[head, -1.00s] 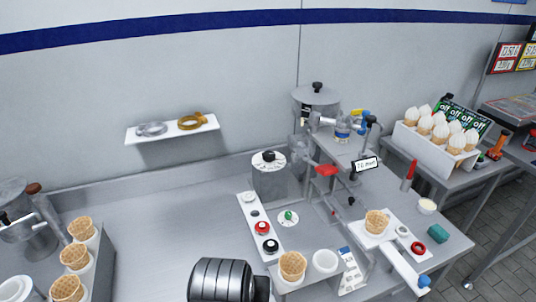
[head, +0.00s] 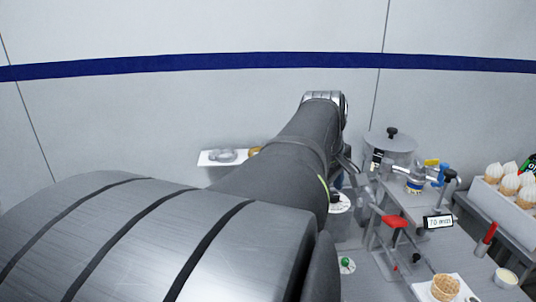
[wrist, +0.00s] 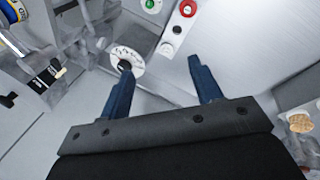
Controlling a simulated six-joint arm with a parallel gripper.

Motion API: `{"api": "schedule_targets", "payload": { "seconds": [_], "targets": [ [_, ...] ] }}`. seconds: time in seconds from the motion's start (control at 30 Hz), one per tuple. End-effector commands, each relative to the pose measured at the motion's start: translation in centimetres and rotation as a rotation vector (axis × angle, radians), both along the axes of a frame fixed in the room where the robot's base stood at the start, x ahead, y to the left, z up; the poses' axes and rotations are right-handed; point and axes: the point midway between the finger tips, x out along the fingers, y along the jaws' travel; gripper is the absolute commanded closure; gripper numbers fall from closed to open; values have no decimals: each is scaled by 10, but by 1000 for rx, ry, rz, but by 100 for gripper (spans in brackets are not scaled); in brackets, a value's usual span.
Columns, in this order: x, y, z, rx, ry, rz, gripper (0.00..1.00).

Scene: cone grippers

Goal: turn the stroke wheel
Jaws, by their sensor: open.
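A round white dial with dark marks and a black knob, which looks like the stroke wheel (wrist: 133,55), is at the upper left of the wrist view. It also shows in the head view (head: 341,205), partly hidden by my arm. My gripper (wrist: 159,66) is open and empty, its two blue fingers spread apart. The left fingertip overlaps the black knob in the wrist view; I cannot tell whether they touch. The right fingertip is over the bare grey surface. In the head view my arm covers most of the gripper.
A green knob (wrist: 150,4) and a red button (wrist: 187,9) on a white strip lie beyond the dial. A wall shelf (head: 222,158) is behind my arm.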

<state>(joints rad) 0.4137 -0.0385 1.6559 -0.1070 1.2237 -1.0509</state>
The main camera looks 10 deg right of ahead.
Motion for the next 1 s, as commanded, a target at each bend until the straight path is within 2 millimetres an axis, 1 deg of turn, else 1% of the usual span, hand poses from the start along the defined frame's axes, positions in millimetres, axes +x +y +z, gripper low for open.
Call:
{"api": "schedule_targets", "payload": {
  "seconds": [0.03, 0.2, 0.4, 0.5, 0.6, 0.7, 0.8, 0.93, 1.0],
  "targets": [
    [18, -5, 4, -19, 35, 58, 41],
    [71, -17, 17, -93, 164, 256, 41],
    [133, -22, 22, -167, 321, 471, 41],
    [160, -22, 22, -196, 389, 563, 41],
    [180, -20, 21, -216, 444, 632, 41],
    [192, -20, 20, -229, 480, 675, 41],
    [198, -19, 19, -234, 498, 698, 41],
    [198, -22, 12, -234, 504, 702, 41],
    [197, -26, 3, -235, 504, 702, 41]
  ]
}}
